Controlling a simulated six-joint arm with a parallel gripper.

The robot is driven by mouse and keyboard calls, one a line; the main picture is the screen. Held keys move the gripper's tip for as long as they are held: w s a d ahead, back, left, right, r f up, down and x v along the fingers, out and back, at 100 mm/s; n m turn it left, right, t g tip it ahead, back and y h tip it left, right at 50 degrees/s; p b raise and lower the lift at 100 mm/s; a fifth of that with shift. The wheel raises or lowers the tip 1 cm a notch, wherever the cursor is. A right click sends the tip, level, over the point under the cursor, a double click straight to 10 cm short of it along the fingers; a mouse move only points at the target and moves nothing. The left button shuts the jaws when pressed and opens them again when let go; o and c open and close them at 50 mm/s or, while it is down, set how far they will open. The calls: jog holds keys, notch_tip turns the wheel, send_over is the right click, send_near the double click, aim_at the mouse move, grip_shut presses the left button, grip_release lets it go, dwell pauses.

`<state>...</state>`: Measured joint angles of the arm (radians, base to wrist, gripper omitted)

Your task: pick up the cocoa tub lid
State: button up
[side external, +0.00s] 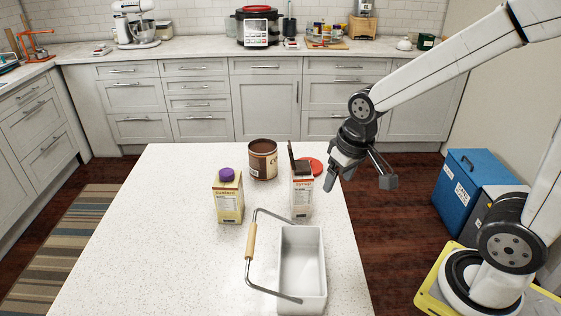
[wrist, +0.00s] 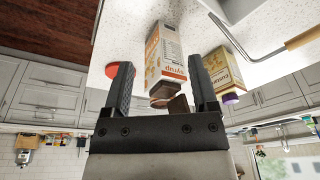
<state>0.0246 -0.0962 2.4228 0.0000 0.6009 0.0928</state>
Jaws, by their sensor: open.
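The red cocoa tub lid (side external: 313,166) lies on the white counter, partly behind the syrup carton (side external: 302,197) in the side view. It also shows as a red disc (wrist: 112,70) beside my left finger in the wrist view, partly covered by it. The brown cocoa tub (side external: 263,160) stands upright and open-topped to the left of the lid. My gripper (side external: 359,182) is open and empty, above and to the right of the lid, near the counter's right edge. In the wrist view, the syrup carton (wrist: 166,52) appears between my fingers.
A yellow custard carton (side external: 229,200) with a purple cap stands left of the syrup carton. The counter's left side (side external: 150,230) is clear. A blue box (side external: 472,190) stands beyond the right edge.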

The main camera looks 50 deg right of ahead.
jog(key=w+d+r+m+g, duration=0.1)
jog(key=w+d+m, duration=0.3)
jog(key=w, duration=0.3)
jog(key=w+d+r+m, duration=0.1)
jog(key=w+d+m, duration=0.25)
jog(key=w, duration=0.25)
jog(key=m+g, duration=0.1)
jog(key=m, duration=0.8)
send_near(309, 158)
jog(key=shift+w+a+f, duration=0.1)
jog(key=shift+a+f, duration=0.05)
jog(key=shift+f, duration=2)
jog(key=shift+f, duration=0.1)
jog(key=shift+a+f, duration=0.1)
jog(key=shift+f, duration=2.4)
jog(key=shift+c, duration=0.2)
grip_shut()
